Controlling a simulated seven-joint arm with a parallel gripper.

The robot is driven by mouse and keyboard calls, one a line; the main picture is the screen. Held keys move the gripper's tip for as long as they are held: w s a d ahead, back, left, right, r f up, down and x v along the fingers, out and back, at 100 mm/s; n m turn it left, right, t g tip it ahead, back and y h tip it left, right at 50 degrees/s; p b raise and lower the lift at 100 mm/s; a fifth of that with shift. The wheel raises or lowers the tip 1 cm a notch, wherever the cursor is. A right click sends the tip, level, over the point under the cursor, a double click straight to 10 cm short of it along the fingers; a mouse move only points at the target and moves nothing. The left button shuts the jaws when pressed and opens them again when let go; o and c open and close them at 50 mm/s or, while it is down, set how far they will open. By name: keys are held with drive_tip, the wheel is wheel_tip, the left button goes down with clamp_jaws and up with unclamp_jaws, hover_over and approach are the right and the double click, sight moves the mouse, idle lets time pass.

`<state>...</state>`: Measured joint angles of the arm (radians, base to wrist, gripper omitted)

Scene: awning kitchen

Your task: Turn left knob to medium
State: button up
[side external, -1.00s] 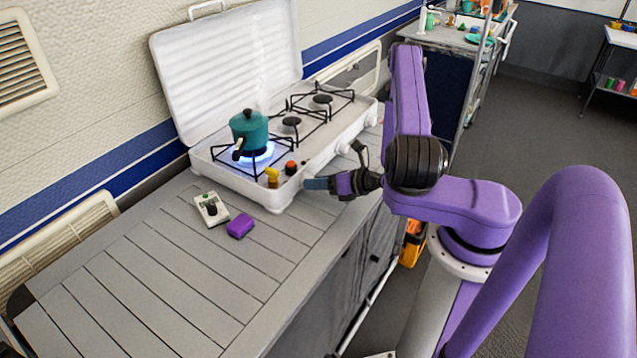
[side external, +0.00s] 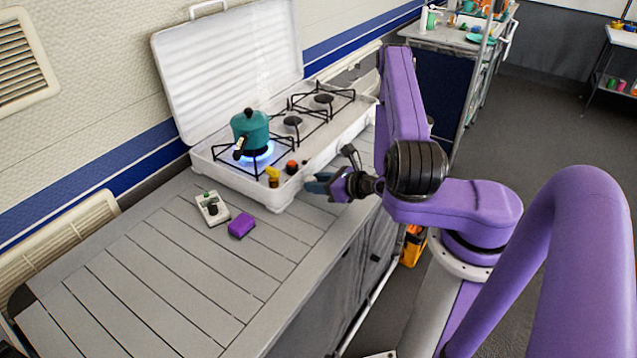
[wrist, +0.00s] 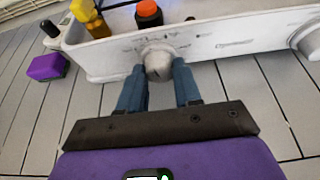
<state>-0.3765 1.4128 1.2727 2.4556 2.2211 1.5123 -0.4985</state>
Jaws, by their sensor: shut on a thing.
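The white camping stove (side external: 243,184) stands on the slatted counter with its lid up. A teal pot (side external: 252,134) sits over a blue flame on its left burner. In the wrist view, the left knob (wrist: 158,63), pale grey, is on the stove's front panel. My gripper (wrist: 159,80) is shut on this knob, with one blue finger on each side of it. In the side view, my gripper (side external: 312,183) is at the stove's front, and the knob is hidden there. The knob's exact setting is too small to read.
A second knob (wrist: 310,41) is at the right of the panel. Yellow (side external: 272,177) and orange-topped (side external: 291,167) shakers stand on the stove's near edge. A purple block (side external: 240,225) and a small grey device (side external: 212,208) lie on the counter. The counter's left part is clear.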

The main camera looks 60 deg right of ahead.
drive_tip(key=o, duration=0.8)
drive_tip(key=shift+c, duration=0.2)
drive_tip(key=shift+v, duration=5.95)
